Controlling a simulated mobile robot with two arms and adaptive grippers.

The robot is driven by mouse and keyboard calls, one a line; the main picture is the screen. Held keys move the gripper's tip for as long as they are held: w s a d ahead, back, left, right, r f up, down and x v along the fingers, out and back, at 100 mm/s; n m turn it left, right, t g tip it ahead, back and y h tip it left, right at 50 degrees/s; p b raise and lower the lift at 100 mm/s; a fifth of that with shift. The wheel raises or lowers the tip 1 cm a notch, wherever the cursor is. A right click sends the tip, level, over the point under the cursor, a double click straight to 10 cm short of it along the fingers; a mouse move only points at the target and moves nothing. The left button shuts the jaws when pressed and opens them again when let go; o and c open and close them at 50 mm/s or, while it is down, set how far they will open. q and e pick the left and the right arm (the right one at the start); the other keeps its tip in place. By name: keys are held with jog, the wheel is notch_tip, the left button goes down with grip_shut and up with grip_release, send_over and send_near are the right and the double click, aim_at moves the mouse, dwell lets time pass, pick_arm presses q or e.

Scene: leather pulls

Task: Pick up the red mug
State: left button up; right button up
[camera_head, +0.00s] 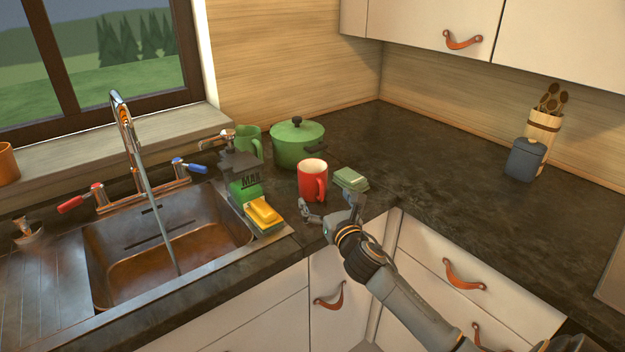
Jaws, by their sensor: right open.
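The red mug (311,180) stands upright on the dark counter, right of the sink, with its handle turned toward the front right. My right gripper (329,210) is open and empty at the front of the mug, close to its base and near the counter's edge. Its fingers are spread to either side. I cannot tell whether a finger touches the mug. My left gripper does not show.
A green pot (297,143) stands right behind the mug, and a green mug (250,142) is behind left. A green butter dish (351,179) sits close on the right. The counter's right side is mostly clear.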

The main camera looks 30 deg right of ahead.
aim_at(321, 195)
jog(key=x, duration=0.4)
jog(key=shift+w+f, duration=0.1)
jog(key=shift+f, duration=0.1)
jog(key=shift+w+d+r, duration=0.15)
jog(key=shift+w, duration=0.2)
jog(key=x, duration=0.4)
jog(key=shift+w+d+p, duration=0.25)
jog(key=shift+w+p, duration=0.05)
jog(key=shift+p, duration=0.1)
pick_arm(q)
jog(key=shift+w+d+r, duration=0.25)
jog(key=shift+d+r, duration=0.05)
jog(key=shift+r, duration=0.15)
pick_arm(e)
jog(key=shift+c, duration=0.2)
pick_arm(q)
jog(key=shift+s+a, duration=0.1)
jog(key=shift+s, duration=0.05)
pick_arm(e)
jog(key=shift+r, duration=0.1)
jog(key=c, duration=1.4)
